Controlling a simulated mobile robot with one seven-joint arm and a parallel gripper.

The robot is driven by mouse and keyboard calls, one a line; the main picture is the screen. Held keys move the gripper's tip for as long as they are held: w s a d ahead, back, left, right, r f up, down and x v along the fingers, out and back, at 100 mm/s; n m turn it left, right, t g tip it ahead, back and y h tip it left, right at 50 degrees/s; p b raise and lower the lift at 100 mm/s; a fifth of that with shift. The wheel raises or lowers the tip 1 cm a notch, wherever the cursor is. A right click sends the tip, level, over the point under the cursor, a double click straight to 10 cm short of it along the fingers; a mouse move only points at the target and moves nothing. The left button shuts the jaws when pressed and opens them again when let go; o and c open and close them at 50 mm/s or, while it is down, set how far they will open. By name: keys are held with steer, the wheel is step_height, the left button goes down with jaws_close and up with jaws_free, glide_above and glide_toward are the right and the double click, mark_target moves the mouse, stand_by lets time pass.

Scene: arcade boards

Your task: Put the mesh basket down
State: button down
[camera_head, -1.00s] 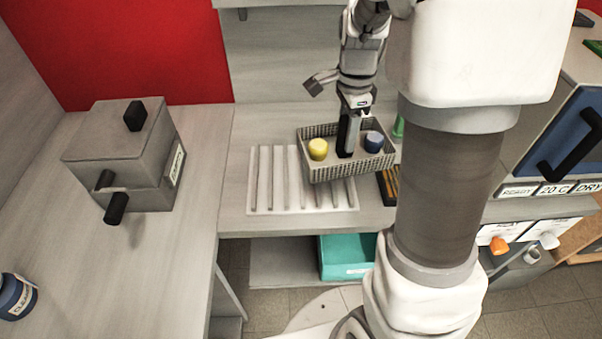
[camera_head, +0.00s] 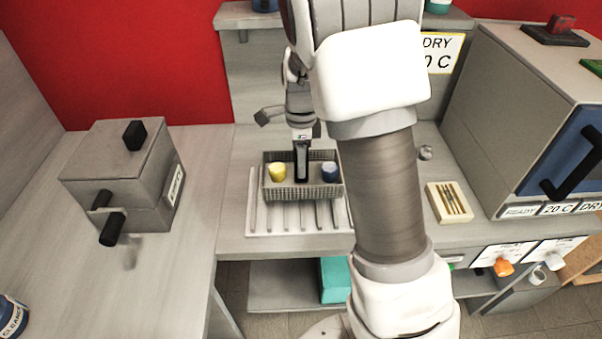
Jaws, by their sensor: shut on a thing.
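The mesh basket (camera_head: 280,191) is a grey rectangular basket over the white ribbed rack (camera_head: 262,219) on the counter. I cannot tell whether its bottom touches the ribs. It holds a yellow-topped item (camera_head: 277,172) at the left and a blue-topped item (camera_head: 329,170) at the right. My gripper (camera_head: 301,177) points down into the middle of the basket, between the two items, and is shut on it. The fingertips and the exact grip point are hidden inside the basket.
A grey box with black handles (camera_head: 120,180) stands on the left counter. A wooden tray with dark slots (camera_head: 450,202) lies to the right, beyond my arm. A large grey oven-like unit (camera_head: 530,110) stands at the right. The rack's front ribs are bare.

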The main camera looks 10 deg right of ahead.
steer(key=shift+f, duration=1.95)
steer(key=shift+b, duration=0.3)
steer(key=shift+f, duration=0.15)
steer(key=shift+c, duration=2.4)
jaws_free()
